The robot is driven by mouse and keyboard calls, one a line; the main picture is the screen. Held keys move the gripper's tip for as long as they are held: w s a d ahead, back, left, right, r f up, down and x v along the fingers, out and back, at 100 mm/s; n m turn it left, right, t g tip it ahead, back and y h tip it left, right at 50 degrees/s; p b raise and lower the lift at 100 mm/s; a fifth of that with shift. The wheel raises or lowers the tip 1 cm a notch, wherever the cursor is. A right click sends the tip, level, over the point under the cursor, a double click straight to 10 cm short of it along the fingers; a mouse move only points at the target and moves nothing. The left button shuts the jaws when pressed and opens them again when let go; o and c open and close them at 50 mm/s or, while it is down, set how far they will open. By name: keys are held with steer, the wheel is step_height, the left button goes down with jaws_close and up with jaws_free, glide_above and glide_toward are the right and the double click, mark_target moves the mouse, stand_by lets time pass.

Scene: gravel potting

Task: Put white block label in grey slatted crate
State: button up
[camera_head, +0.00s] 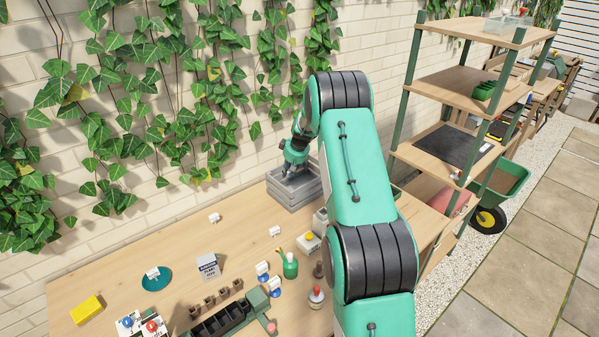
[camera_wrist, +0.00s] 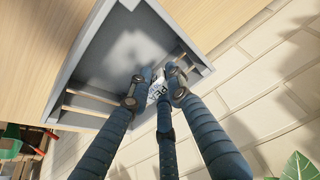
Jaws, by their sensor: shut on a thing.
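The grey slatted crate (camera_head: 294,200) stands at the back right end of the wooden bench, by the brick wall. My gripper (camera_head: 291,168) is above the crate's opening, pointing down. In the wrist view my gripper (camera_wrist: 160,82) is shut, its fingers closed around a white block label (camera_wrist: 157,92) with dark letters, partly hidden by the fingers. The label is near one slatted wall of the crate (camera_wrist: 88,97); its height above the floor is hard to tell. The crate floor that shows looks bare, with a shadow on it. The held label is not clear in the head view.
Other small white labels (camera_head: 215,217) stand on the bench (camera_head: 120,265). A green spray bottle (camera_head: 290,266), small brown pots (camera_head: 209,303), a yellow block (camera_head: 86,309) and a teal saucer (camera_head: 150,285) are nearer. A shelf rack (camera_head: 455,85) stands to the right.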

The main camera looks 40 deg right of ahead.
steer(key=shift+f, duration=0.25)
steer(key=shift+d, duration=0.1)
steer(key=shift+f+b, duration=0.45)
steer(key=shift+f, duration=2.65)
steer(key=shift+f+b, duration=0.3)
steer(key=shift+f, duration=1.55)
steer(key=shift+f, duration=0.2)
steer(key=o, duration=0.9)
steer(key=shift+c, duration=0.2)
steer(key=shift+r, duration=0.2)
